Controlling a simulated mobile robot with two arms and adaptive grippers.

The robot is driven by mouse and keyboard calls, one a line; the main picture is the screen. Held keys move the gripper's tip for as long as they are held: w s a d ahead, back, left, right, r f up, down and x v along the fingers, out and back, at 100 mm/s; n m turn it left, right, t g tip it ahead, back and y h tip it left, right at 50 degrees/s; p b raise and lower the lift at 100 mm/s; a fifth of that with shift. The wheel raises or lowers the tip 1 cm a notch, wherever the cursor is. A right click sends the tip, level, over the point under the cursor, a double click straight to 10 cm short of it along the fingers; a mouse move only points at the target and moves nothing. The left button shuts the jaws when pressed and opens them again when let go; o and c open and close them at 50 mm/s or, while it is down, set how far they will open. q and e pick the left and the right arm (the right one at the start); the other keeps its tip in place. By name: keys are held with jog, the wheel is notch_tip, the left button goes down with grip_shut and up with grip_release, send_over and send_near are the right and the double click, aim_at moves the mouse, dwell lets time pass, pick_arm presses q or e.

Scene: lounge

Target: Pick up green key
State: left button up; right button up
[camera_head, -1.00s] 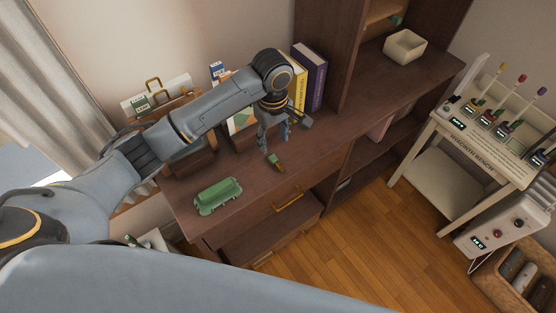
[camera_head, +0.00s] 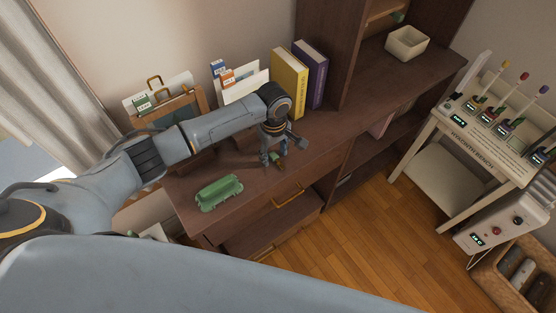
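The small green key (camera_head: 275,158) lies on the brown desk top (camera_head: 245,195) near its front edge, partly hidden by my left gripper. My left gripper (camera_head: 274,159) points down at the key, with its fingers apart on either side of it. The fingers look open, and I cannot tell whether they touch the key. My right gripper is not in view.
A green tray (camera_head: 219,193) sits on the desk left of the key. Free desk surface lies right of the gripper.

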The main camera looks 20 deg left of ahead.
pick_arm(q)
jog(key=c, duration=0.7)
jog(key=shift+c, duration=1.4)
grip_shut()
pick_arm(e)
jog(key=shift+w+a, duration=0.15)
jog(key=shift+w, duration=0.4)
